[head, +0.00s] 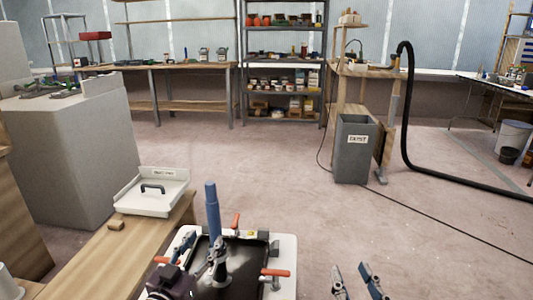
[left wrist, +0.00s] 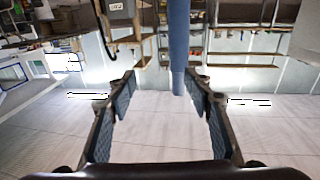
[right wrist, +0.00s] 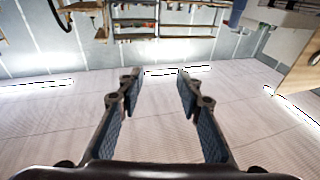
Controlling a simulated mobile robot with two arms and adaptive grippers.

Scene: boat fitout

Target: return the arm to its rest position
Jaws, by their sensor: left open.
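My left gripper (head: 203,248) is at the bottom of the head view, just left of an upright blue post (head: 213,208). In the left wrist view its two fingers (left wrist: 162,88) are apart with nothing held, and the blue post (left wrist: 179,45) shows near the fingertips; I cannot tell whether they touch. My right gripper (head: 352,270) is at the bottom edge of the head view, right of the white-rimmed black panel. In the right wrist view its fingers (right wrist: 158,78) are apart and empty. Most of both arms is out of view.
The white-rimmed black panel (head: 287,245) has orange-handled clamps (head: 275,272) around it. A white tray (head: 140,200) with a black handle and a small wooden block (head: 116,225) are on the wooden bench (head: 90,265). A grey bin (head: 354,160) stands beyond; the floor between is clear.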

